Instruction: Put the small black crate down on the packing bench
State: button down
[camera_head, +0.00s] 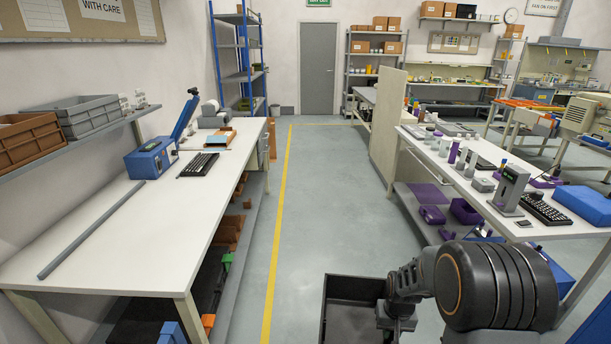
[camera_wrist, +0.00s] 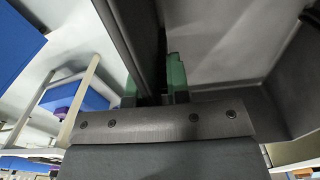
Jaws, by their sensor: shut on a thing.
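The small black crate (camera_head: 350,318) is at the bottom of the head view, over the aisle and cut off by the frame edge. My gripper (camera_wrist: 154,80) is shut on one wall of the crate (camera_wrist: 132,25), with a green fingertip on each side. In the head view my wrist covers the crate's right side, and the fingertips are hidden. A white-topped bench (camera_head: 120,255) stands at the left, apart from the crate, below a board with the words "WITH CARE". I cannot tell for certain that it is the packing bench.
The right bench (camera_head: 455,180) is crowded with small parts. The aisle floor (camera_head: 325,195) between them is clear.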

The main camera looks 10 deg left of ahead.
aim_at(174, 234)
jog(key=i, duration=2.9)
jog(key=u, duration=3.6)
